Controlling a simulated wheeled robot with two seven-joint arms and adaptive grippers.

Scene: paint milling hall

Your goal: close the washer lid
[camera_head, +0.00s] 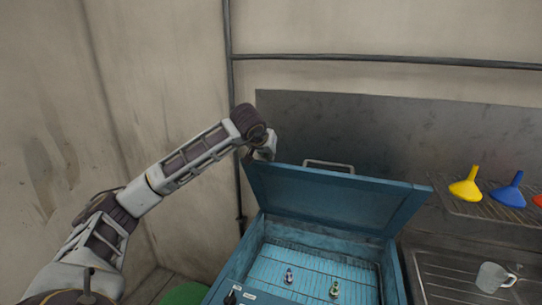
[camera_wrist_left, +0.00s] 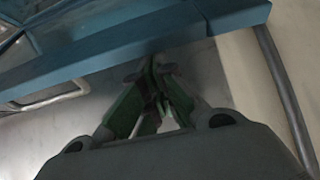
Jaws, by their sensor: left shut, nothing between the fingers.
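The blue washer (camera_head: 397,275) stands with its lid (camera_head: 330,200) raised and leaning back. A grey bar handle (camera_head: 328,166) sits on the lid's upper edge. My left gripper (camera_head: 266,154) is at the lid's upper left corner, shut and empty. In the left wrist view its green fingers (camera_wrist_left: 152,68) meet close to the blue lid edge (camera_wrist_left: 110,62). The lid handle (camera_wrist_left: 52,101) shows to the left there. I cannot tell whether the fingertips touch the lid. My right gripper is not in view.
Two small bottle-like items (camera_head: 335,288) stand on the wire rack (camera_head: 300,262) inside the washer. Yellow (camera_head: 466,186) and blue (camera_head: 508,190) funnels are on a rack at right, above a sink with a mug (camera_head: 494,277).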

